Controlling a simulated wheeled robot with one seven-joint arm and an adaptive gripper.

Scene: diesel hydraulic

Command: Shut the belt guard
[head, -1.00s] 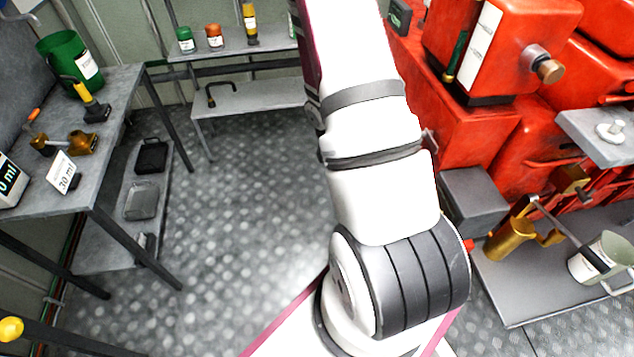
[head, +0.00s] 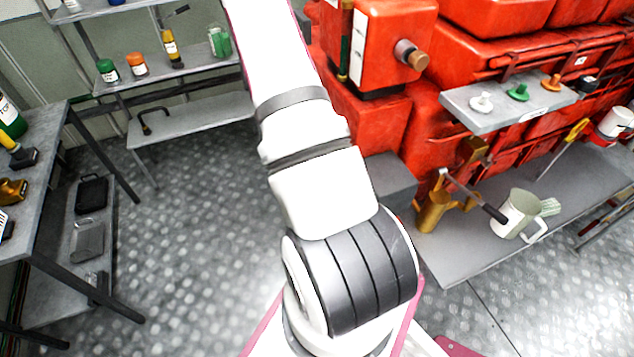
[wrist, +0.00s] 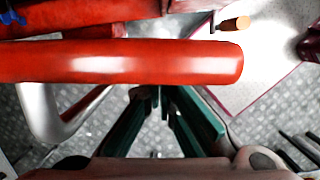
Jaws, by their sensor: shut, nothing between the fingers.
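My gripper (wrist: 155,95) shows in the wrist view as dark green fingers drawn together, shut and empty. A thick red bar (wrist: 125,62) crosses the wrist view just beyond the fingertips; I cannot tell whether they touch it. A bent silver pipe (wrist: 43,118) is left of the fingers. I cannot tell whether the red bar belongs to the belt guard, and I cannot pick out the guard for certain in either view. In the head view the red engine (head: 480,60) stands at the right. My arm rises in front of it, and its end is out of frame.
A grey ledge (head: 465,106) on the engine holds several coloured caps. A low grey shelf (head: 450,262) carries a brass can (head: 432,212) and a white jug (head: 515,208). A workbench (head: 55,150) and shelving (head: 190,122) stand left. Floor (head: 195,215) between is clear.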

